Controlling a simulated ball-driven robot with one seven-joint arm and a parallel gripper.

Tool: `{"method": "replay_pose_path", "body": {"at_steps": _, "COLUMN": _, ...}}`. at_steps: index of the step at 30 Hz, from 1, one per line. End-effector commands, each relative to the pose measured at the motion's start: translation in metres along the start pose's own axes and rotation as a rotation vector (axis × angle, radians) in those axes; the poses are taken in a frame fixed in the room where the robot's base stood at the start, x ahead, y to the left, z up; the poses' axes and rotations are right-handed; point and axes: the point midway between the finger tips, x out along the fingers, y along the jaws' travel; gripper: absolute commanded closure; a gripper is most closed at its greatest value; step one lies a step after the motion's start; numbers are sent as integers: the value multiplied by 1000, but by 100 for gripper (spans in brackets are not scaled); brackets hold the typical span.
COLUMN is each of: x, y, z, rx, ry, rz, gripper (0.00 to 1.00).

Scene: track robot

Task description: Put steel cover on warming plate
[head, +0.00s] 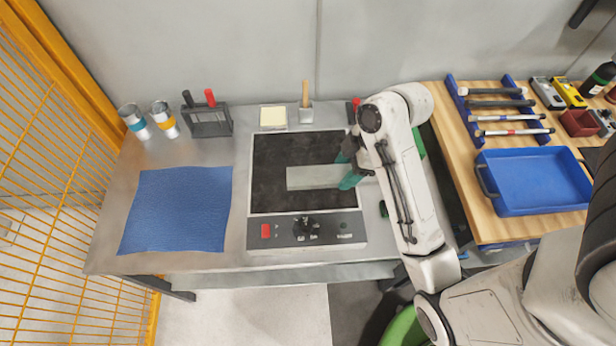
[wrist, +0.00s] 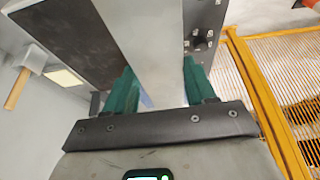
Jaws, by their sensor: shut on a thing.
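The steel cover (head: 315,178) is a flat, pale grey strip lying lengthwise from left to right over the dark top of the warming plate (head: 298,146). My gripper (head: 347,170) has its green fingers shut on the right end of the cover. In the wrist view the cover (wrist: 148,40) runs away from between the two green fingers (wrist: 158,88), with the dark plate top (wrist: 75,35) beside it. I cannot tell whether the cover touches the plate or hangs just above it. The plate's front panel (head: 304,230) has a red button and a black knob.
A blue cloth (head: 178,210) lies left of the plate. A wooden bench with a blue tray (head: 535,182) is right; a yellow fence (head: 60,180) is left.

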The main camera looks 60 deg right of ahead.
Motion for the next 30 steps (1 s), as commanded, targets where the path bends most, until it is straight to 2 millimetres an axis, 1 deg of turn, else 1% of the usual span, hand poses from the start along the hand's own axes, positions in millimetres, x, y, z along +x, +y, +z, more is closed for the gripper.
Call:
{"method": "replay_pose_path", "body": {"at_steps": 1, "x": 14, "y": 7, "z": -7, "rx": -3, "ry": 5, "rz": 0, "gripper": 80}}
{"method": "replay_pose_path", "body": {"at_steps": 5, "x": 29, "y": 21, "z": -27, "rx": -1, "ry": 1, "rz": -2, "gripper": 80}}
{"method": "replay_pose_path", "body": {"at_steps": 9, "x": 60, "y": 31, "z": -33, "rx": 1, "ry": -2, "rz": -5, "gripper": 80}}
{"method": "replay_pose_path", "body": {"at_steps": 12, "x": 78, "y": 38, "z": -38, "rx": 1, "ry": 0, "rz": -3, "gripper": 80}}
{"method": "replay_pose_path", "body": {"at_steps": 21, "x": 104, "y": 47, "z": -44, "rx": 0, "ry": 0, "rz": -1, "gripper": 80}}
{"method": "replay_pose_path", "body": {"at_steps": 24, "x": 116, "y": 46, "z": -36, "rx": 3, "ry": -3, "rz": -3, "gripper": 80}}
{"method": "replay_pose_path", "body": {"at_steps": 27, "x": 126, "y": 46, "z": -32, "rx": 3, "ry": -1, "rz": -1, "gripper": 80}}
{"method": "replay_pose_path", "body": {"at_steps": 30, "x": 130, "y": 46, "z": -31, "rx": 2, "ry": 0, "rz": 0, "gripper": 80}}
